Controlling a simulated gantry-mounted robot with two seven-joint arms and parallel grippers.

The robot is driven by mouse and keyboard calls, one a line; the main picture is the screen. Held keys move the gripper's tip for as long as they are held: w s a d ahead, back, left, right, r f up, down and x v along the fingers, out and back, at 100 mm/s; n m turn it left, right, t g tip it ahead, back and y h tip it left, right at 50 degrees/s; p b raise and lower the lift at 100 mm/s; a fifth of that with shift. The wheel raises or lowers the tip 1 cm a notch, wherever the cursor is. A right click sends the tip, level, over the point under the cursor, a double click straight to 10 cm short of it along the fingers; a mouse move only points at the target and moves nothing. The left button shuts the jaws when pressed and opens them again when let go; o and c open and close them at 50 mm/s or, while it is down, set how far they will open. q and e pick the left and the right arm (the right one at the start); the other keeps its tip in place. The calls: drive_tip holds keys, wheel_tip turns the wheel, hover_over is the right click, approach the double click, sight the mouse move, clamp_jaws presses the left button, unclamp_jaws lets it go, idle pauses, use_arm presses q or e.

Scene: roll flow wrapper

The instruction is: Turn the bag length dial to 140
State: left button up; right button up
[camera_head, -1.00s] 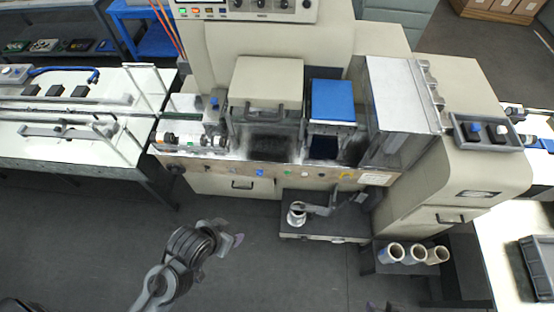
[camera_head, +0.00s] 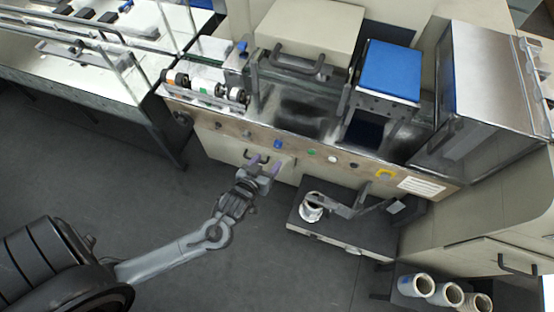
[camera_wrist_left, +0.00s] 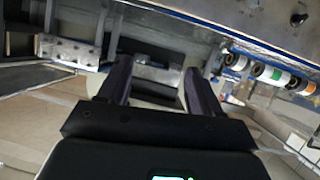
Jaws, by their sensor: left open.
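My left gripper (camera_head: 265,164) is open and empty, in front of the cream lower front of the wrapper, just below its metal front rail (camera_head: 232,117). Its two fingers also show apart in the left wrist view (camera_wrist_left: 158,88), with nothing between them. The rail carries small knobs and buttons, including a blue one (camera_head: 277,144), a green one (camera_head: 311,153) and a dark one (camera_head: 354,165). A black knob (camera_head: 182,118) sits at the rail's left end. No 140 marking is readable, and I cannot tell which control is the bag length dial. My right gripper is not in view.
Striped rollers (camera_head: 207,89) sit above the rail at left. A low platform (camera_head: 338,242) with a white roll and bracket juts out right of my gripper. White rolls (camera_head: 448,292) stand at lower right. The floor (camera_head: 235,280) before the machine is clear.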

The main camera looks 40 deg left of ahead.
sight(277, 147)
use_arm(q)
drive_tip(key=w+a+f+t+y+b, duration=0.1)
drive_tip(key=w+a+f+t+b, duration=0.15)
drive_tip(key=f+b, duration=0.9)
drive_tip(key=w+a+f+t+y+b, duration=0.2)
drive_tip(key=w+a+f+b, duration=0.1)
drive_tip(key=f+b, duration=0.8)
drive_tip(key=shift+g, duration=0.25)
drive_tip(key=b+x, duration=0.1)
drive_tip(key=x, duration=0.2)
drive_tip(key=b+x, duration=0.2)
drive_tip(key=x, duration=0.2)
drive_tip(key=b+x, duration=0.2)
drive_tip(key=x, duration=0.1)
drive_tip(key=shift+w+r, duration=0.3)
drive_tip(key=shift+r, duration=0.05)
drive_tip(key=c, duration=1.1)
